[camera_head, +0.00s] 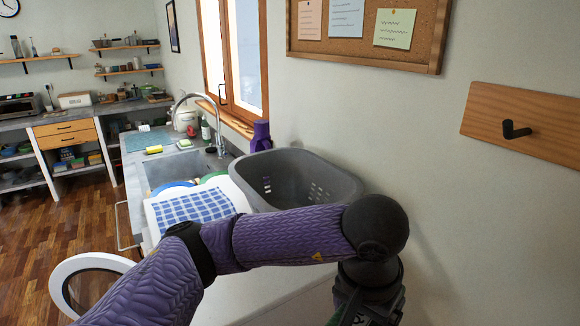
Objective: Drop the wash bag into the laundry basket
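The grey laundry basket (348,183) stands on the counter by the wall, with slots in its side and its open top facing up. My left arm crosses in front of it from the lower left. The wrist bends down at the right, and my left gripper (368,308) is at the bottom edge, to the right of and nearer than the basket. Its fingertips are cut off or hidden, so I cannot tell what it holds. No wash bag can be made out for certain. My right gripper is out of view.
A blue-checked cloth (192,207) lies left of the basket, by the sink (172,172) and tap. A purple object (261,136) stands behind the basket. A round white door (80,283) hangs open at lower left. A wall hook (514,130) is at right.

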